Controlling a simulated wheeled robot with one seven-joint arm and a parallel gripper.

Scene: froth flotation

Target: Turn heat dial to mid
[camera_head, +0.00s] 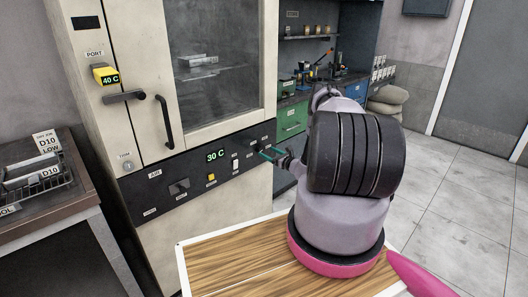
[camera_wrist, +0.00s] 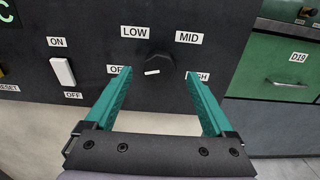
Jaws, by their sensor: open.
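The heat dial (camera_wrist: 158,60) is a dark knob on the black control panel in the wrist view, with a small white mark on its lower front. Labels around it read LOW at upper left, MID (camera_wrist: 188,38) at upper right, and partly hidden ones at lower left and lower right. Which label the mark points to is hard to tell. My gripper (camera_wrist: 158,73) is open, its teal fingers either side of the dial and not visibly touching it. In the head view my gripper (camera_head: 270,155) is at the panel's right end, and the dial is hard to make out.
A white rocker switch (camera_wrist: 62,71) marked ON and OFF is left of the dial. The panel (camera_head: 185,187) has a green 30 C display (camera_head: 215,155). A cabinet door handle (camera_head: 164,122) sticks out above. Green drawers (camera_head: 291,122) stand to the right.

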